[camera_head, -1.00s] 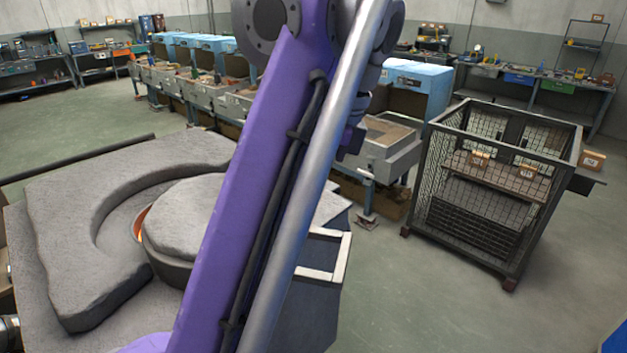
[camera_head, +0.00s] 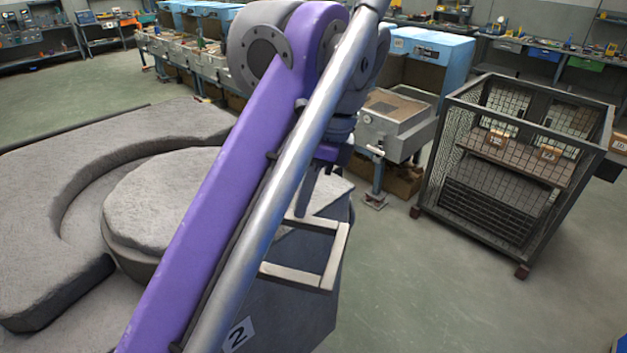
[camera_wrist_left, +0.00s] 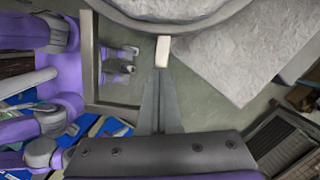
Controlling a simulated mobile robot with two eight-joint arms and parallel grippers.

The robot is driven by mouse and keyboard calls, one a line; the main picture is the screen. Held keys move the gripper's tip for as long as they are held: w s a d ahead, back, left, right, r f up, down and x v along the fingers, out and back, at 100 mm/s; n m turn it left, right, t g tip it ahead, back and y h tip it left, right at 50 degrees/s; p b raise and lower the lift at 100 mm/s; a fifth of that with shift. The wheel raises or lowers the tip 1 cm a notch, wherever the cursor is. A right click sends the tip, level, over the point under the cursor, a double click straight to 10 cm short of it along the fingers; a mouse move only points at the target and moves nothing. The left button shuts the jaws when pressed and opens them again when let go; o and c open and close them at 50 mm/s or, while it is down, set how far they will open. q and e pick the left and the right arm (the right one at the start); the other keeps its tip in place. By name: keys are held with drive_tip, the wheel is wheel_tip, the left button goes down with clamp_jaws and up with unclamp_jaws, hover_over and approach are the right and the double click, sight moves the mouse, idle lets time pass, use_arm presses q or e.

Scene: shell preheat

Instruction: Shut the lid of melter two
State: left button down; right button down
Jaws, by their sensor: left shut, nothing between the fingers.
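Melter two is a grey body with a "2" label (camera_head: 237,335) on its front. Its lid (camera_head: 165,190), a thick round rough grey slab, lies flat inside the curved cutout of a larger grey surround. No orange glow shows at its visible edge. A pale square handle frame (camera_head: 335,262) sticks out to the right. My left gripper (camera_head: 303,212) is shut and empty, pointing down at the inner side of that frame. In the left wrist view its fingers (camera_wrist_left: 159,75) end beside the round rim; contact is unclear. My left arm hides part of the lid. My right gripper is out of view.
A wire-mesh cage (camera_head: 525,175) holding small boxes stands to the right. A row of grey benches (camera_head: 395,125) with blue hoods runs behind. The green floor between melter and cage is clear. The grey surround (camera_head: 45,180) fills the left.

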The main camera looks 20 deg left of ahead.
sight(274, 214)
use_arm(q)
drive_tip(key=shift+s+a+r, duration=0.15)
drive_tip(key=shift+s+a, duration=0.05)
drive_tip(key=shift+a, duration=0.45)
drive_tip(key=shift+s+a+r, duration=0.1)
drive_tip(key=shift+s+a, duration=0.1)
drive_tip(key=shift+a, duration=0.85)
drive_tip(key=shift+s, duration=0.1)
